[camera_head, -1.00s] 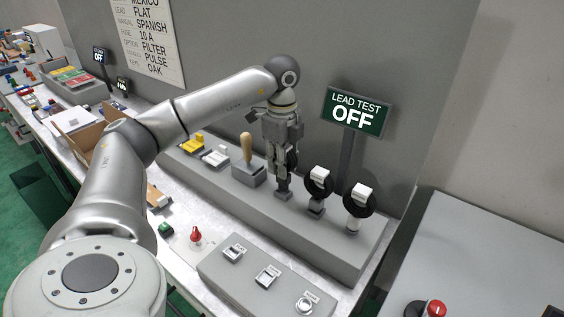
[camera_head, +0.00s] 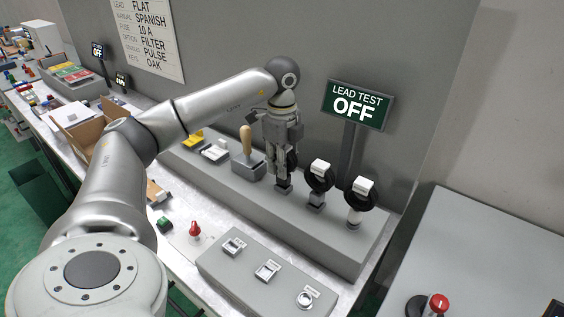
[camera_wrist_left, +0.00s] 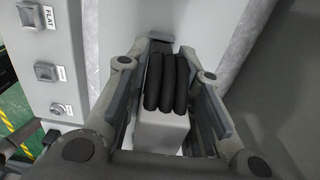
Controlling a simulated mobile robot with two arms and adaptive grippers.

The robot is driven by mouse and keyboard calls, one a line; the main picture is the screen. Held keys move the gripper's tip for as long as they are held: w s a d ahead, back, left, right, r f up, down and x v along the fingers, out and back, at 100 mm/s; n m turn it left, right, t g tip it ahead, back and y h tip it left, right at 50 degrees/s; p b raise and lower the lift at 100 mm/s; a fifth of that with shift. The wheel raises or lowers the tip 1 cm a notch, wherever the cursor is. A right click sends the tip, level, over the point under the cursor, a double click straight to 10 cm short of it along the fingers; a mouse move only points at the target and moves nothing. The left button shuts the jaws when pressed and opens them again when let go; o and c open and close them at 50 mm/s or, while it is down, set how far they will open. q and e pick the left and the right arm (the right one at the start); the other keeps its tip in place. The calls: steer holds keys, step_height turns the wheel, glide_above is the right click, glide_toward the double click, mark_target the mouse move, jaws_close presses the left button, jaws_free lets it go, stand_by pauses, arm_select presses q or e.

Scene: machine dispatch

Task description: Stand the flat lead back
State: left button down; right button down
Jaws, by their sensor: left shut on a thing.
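My left gripper (camera_head: 283,168) points straight down over the grey shelf (camera_head: 335,246), in the row with the lead stands. It is shut on a black coiled lead. In the left wrist view this lead (camera_wrist_left: 167,80) shows as thick black strands with a pale block (camera_wrist_left: 158,137) against it, between the fingers (camera_wrist_left: 165,105). In the head view my fingers mostly hide it, and a small grey foot shows just below them. I cannot tell whether the lead touches its stand. My right gripper is not in view.
Two black coils with white tags, a nearer one (camera_head: 357,206) and one beside my gripper (camera_head: 321,187), stand on the shelf to the right. A wooden-handled lever (camera_head: 246,148) is close left. A button box (camera_head: 262,272) lies in front. The sign (camera_head: 356,105) reads LEAD TEST OFF.

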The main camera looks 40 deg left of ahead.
arm_select(q)
steer(key=c, duration=1.2)
jaws_free()
steer(key=shift+o, duration=0.2)
steer(key=o, duration=0.4)
steer(key=shift+r+p, duration=2.65)
steer(key=shift+r, duration=0.35)
